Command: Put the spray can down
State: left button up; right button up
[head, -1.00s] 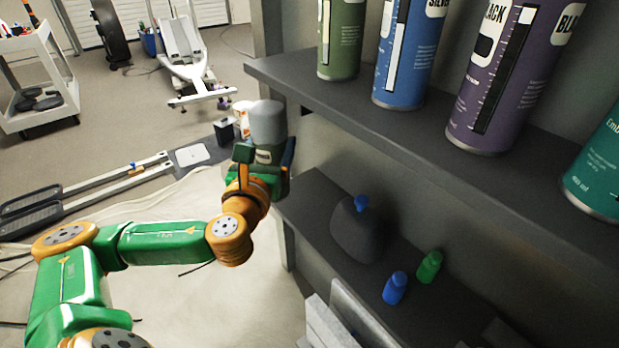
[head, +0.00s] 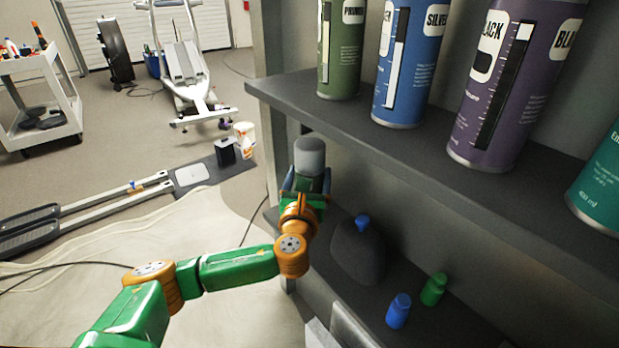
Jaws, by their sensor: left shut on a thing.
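The spray can (head: 310,153) has a grey rounded top and stands roughly upright in my left gripper (head: 307,186). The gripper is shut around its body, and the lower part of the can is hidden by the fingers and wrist. The can is at the left end of the shelf unit, above the lower shelf (head: 322,262) and below the level of the upper shelf (head: 420,138). I cannot tell whether its base touches the lower shelf. My right gripper is not in view.
Several large cans, including a green one (head: 340,50) and a purple one (head: 500,90), stand on the upper shelf.

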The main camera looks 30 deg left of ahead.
pick_arm(q)
jog(key=o, duration=1.5)
jog(key=shift+s, duration=0.1)
jog(key=p+v, duration=0.1)
jog(key=v, duration=1.1)
